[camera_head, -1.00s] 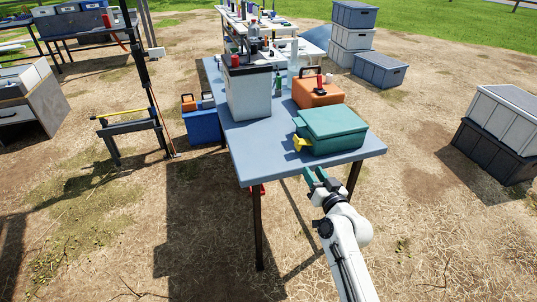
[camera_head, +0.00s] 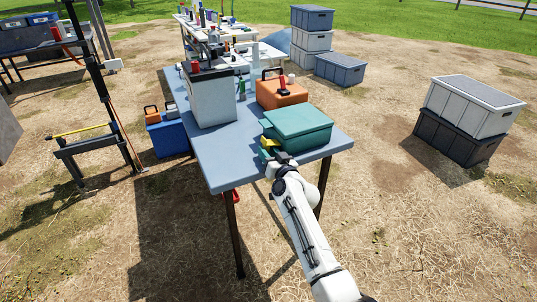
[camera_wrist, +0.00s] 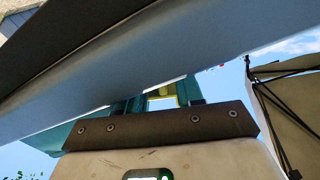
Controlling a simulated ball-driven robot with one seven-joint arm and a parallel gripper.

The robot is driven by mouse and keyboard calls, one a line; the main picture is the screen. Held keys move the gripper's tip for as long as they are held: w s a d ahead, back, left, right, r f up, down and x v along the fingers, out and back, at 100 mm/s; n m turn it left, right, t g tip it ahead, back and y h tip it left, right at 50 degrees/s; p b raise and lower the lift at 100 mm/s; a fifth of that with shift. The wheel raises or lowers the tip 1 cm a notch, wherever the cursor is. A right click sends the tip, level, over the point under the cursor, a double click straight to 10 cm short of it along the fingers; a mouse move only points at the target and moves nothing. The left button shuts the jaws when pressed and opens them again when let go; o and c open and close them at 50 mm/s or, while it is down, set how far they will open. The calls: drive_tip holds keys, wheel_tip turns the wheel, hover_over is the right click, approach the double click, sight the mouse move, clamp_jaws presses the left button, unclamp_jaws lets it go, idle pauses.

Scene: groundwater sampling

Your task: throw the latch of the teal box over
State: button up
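The teal box (camera_head: 298,127) sits closed on the near right end of the grey-blue table (camera_head: 222,163). Its yellow latch (camera_head: 270,143) sticks out at the box's left near corner. My gripper (camera_head: 268,157) is at the latch, reaching up from the near side at the table edge. In the wrist view, my gripper (camera_wrist: 160,104) has its two teal fingers apart, with sky between them. Yellow of the latch (camera_wrist: 163,97) shows between and behind the fingers. Whether the fingers touch it cannot be told. The table's edge (camera_wrist: 185,60) hides much of the box there.
An orange case (camera_head: 280,95) stands behind the teal box, and a white container (camera_head: 212,100) with a dark top stands to its left. Stacked crates (camera_head: 468,107) stand on the ground at right. Open ground lies right of the table.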

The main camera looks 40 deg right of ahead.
sight(269, 144)
drive_tip(key=shift+c, duration=0.4)
clamp_jaws()
drive_tip(key=shift+r, duration=0.15)
drive_tip(key=m+p, duration=0.1)
drive_tip(key=r+m, duration=0.1)
drive_tip(key=m, duration=0.1)
drive_tip(key=shift+a+r+m+p, duration=0.2)
drive_tip(key=shift+m+p, duration=0.1)
drive_tip(key=shift+p, duration=0.05)
drive_tip(key=m, duration=0.1)
drive_tip(key=r+m+p, duration=0.1)
drive_tip(key=m, duration=0.2)
drive_tip(key=shift+d+r+m+p, duration=0.2)
drive_tip(key=shift+r+m+p, duration=0.1)
drive_tip(key=shift+r+p, duration=0.1)
drive_tip(key=m, duration=0.2)
drive_tip(key=d+r+m+p, duration=0.1)
drive_tip(key=m, duration=0.1)
drive_tip(key=shift+s+r+p, duration=0.15)
drive_tip(key=shift+r+p, duration=0.05)
drive_tip(key=shift+p, duration=0.1)
drive_tip(key=shift+s+d+r+m+p, duration=0.1)
drive_tip(key=shift+d+m+p, duration=0.1)
drive_tip(key=shift+m, duration=0.5)
drive_tip(key=shift+d+r+m+p, duration=0.1)
drive_tip(key=shift+d+m+p, duration=0.05)
drive_tip(key=shift+m, duration=0.55)
